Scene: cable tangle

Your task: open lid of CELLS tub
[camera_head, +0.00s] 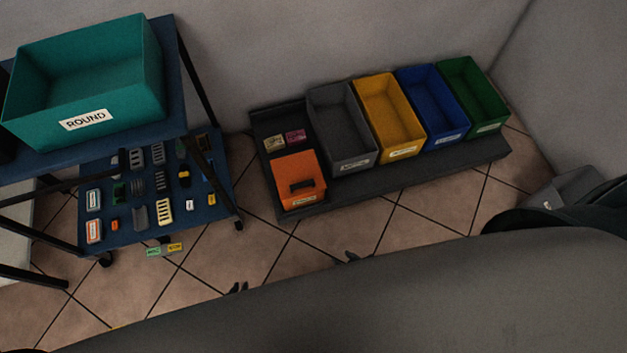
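An orange tub (317,193) stands at the left front of a dark platform on the floor. Its orange lid (310,165) is on and closed, with a dark handle on top. A small pale label sits on its front; the lettering is too small to read surely, but it is the only lidded tub in view. The dark tips of my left gripper (238,288) and my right gripper (348,257) show just past my grey body, over the tiled floor. Both are apart from the tub, in front of it. The rest of both is hidden, and their opening is unclear.
Open grey (357,165), yellow (405,154), blue (448,137) and green (490,127) bins stand right of the tub. Two small cards (295,137) lie behind it. A cart at left holds a teal ROUND bin (135,109) above a shelf of small parts (212,225).

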